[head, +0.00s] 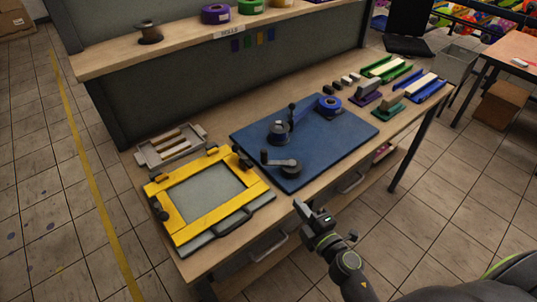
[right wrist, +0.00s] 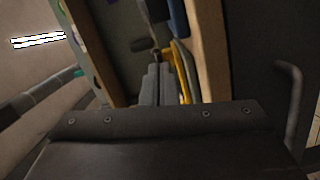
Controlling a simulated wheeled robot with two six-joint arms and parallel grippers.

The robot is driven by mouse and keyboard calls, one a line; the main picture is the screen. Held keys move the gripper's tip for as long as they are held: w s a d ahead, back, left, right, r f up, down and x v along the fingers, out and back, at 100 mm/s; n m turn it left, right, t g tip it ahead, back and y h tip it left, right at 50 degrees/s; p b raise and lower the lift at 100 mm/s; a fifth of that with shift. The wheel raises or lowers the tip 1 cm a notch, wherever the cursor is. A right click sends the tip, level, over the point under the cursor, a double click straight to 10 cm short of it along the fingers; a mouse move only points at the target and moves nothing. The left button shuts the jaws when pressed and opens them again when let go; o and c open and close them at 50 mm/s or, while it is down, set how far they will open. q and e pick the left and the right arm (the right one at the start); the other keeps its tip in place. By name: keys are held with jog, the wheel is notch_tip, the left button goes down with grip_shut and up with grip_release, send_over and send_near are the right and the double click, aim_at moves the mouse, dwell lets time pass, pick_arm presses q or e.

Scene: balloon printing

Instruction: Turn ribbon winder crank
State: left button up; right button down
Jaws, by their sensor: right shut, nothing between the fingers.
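The ribbon winder crank (head: 281,162) is a dark arm with an upright knob at its left end and a round hub at its right. It sits at the front left of the blue board (head: 345,140). A dark spindle with an upright post (head: 281,130) stands behind it. My right gripper (head: 300,206) is off the table's front edge, below and right of the crank, apart from it. Its fingers are shut together and empty, as the right wrist view (right wrist: 158,82) also shows. Dark parts beyond the fingertips there are hard to identify. My left gripper is out of view.
A yellow frame (head: 168,213) lies left of the board, with a grey tray (head: 147,158) behind it. A blue roll (head: 329,104) sits on the board's far side. Coloured trays and blocks stand at the right. A shelf (head: 115,60) with rolls overhangs the back.

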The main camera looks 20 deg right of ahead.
jog(key=w+a+r+n+y, duration=0.1)
jog(key=w+a, duration=0.1)
jog(key=w, duration=0.1)
jog(key=w+a+r+n+p, duration=0.1)
jog(key=w+a, duration=0.1)
jog(key=w, duration=0.1)
jog(key=w+a+r+n+y, duration=0.1)
jog(key=w+a+r+n, duration=0.1)
jog(key=w, duration=0.1)
jog(key=shift+w+a+y+p, duration=0.15)
jog(key=shift+w+y+p, duration=0.05)
jog(key=shift+y+p, duration=0.1)
jog(key=w, duration=0.1)
jog(key=w+d, duration=0.1)
jog(key=w, duration=0.1)
jog(key=shift+d, duration=0.1)
jog(key=shift+w+d, duration=0.25)
jog(key=shift+w, duration=0.2)
jog(key=shift+w+d, duration=0.1)
jog(key=shift+d, duration=0.05)
